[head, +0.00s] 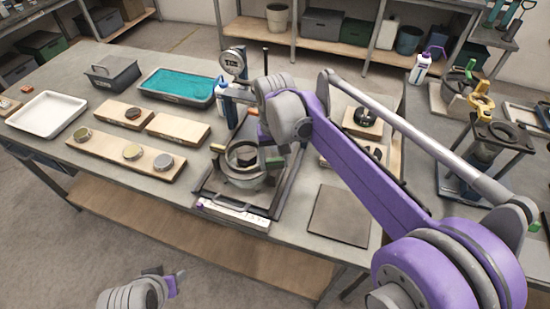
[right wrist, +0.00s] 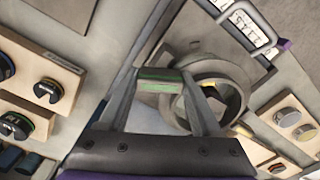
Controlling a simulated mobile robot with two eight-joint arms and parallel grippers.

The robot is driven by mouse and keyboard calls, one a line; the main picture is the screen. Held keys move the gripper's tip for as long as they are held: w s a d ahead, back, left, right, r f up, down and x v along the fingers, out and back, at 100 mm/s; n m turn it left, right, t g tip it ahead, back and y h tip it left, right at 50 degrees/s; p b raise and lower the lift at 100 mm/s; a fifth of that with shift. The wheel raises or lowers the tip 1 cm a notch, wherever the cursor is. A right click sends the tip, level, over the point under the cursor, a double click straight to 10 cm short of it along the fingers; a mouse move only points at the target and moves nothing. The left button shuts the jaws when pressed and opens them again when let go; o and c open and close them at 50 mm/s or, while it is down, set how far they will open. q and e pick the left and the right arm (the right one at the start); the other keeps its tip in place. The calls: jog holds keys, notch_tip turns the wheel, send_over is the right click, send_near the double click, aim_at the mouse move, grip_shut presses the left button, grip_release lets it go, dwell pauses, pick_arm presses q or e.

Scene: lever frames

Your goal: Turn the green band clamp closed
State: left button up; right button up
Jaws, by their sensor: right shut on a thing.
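The clamp's bar with green on it (right wrist: 160,86) lies between the two fingers of my right gripper (right wrist: 162,92) in the right wrist view. The gripper is shut on it. Beside it is a round grey pot-like body (right wrist: 222,88) with a thick rim.
A dial gauge (head: 232,64) on a post stands behind the frame. Boards with round parts (head: 125,154) lie left, with a white tray (head: 46,115) and a teal-lined tray (head: 178,86) beyond. A flat dark plate (head: 339,216) lies right of the frame. More fixtures stand at far right.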

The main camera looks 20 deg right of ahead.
jog(key=shift+o, duration=0.2)
jog(key=m, duration=0.2)
jog(key=shift+w+m, duration=0.1)
jog(key=shift+m, duration=0.3)
dwell(0.7)
jog(key=o, duration=1.3)
jog(key=shift+o, duration=0.2)
jog(key=shift+a, duration=0.1)
